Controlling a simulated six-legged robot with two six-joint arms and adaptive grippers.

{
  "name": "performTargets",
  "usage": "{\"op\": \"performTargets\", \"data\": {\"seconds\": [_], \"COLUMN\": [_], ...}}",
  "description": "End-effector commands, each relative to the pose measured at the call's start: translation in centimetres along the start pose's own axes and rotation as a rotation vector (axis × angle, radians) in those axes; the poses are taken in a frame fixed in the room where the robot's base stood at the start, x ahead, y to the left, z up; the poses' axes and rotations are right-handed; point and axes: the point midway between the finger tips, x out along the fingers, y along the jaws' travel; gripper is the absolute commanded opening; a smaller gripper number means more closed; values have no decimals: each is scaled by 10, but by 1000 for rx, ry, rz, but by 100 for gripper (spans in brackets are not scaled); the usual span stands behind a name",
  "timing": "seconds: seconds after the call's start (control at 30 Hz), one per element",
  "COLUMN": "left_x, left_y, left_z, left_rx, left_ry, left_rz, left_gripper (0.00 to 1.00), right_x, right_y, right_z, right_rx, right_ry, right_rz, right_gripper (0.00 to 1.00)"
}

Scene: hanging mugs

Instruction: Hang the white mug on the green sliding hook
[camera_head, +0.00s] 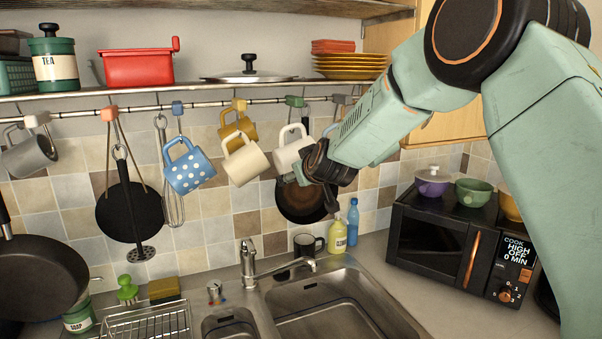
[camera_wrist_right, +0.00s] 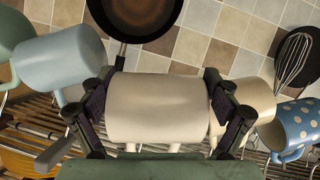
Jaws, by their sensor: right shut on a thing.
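The white mug (camera_head: 290,152) is below the green sliding hook (camera_head: 295,101) on the wall rail, with its handle upward. In the right wrist view the white mug (camera_wrist_right: 158,108) lies sideways between the two fingers of my right gripper (camera_wrist_right: 160,110), which is shut on it. In the head view my right gripper (camera_head: 314,164) reaches the mug from the right. The mug's handle is close under the green hook; I cannot tell whether the hook passes through it. My left gripper is not in view.
A cream mug (camera_head: 246,163) hangs close left of the white mug, near a yellow mug (camera_head: 237,124). A blue dotted mug (camera_head: 188,170) hangs further left. A dark pan (camera_head: 298,205) hangs behind and below. A blue-grey mug (camera_wrist_right: 62,62) shows beside my gripper in the wrist view.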

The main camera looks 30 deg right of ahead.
Motion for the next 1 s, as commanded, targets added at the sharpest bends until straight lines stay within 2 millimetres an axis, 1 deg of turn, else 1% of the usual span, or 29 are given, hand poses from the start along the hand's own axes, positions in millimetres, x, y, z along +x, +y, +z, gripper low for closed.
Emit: {"op": "performTargets", "data": {"seconds": [0.33,1.0], "left_x": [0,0], "left_y": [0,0], "left_z": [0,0], "left_rx": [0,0], "left_ry": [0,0], "left_rz": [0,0], "left_gripper": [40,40], "right_x": [1,14], "right_y": [0,0], "right_z": [-2,-7], "right_rx": [0,0], "right_ry": [3,3], "right_rz": [1,1], "right_gripper": [26,26]}}
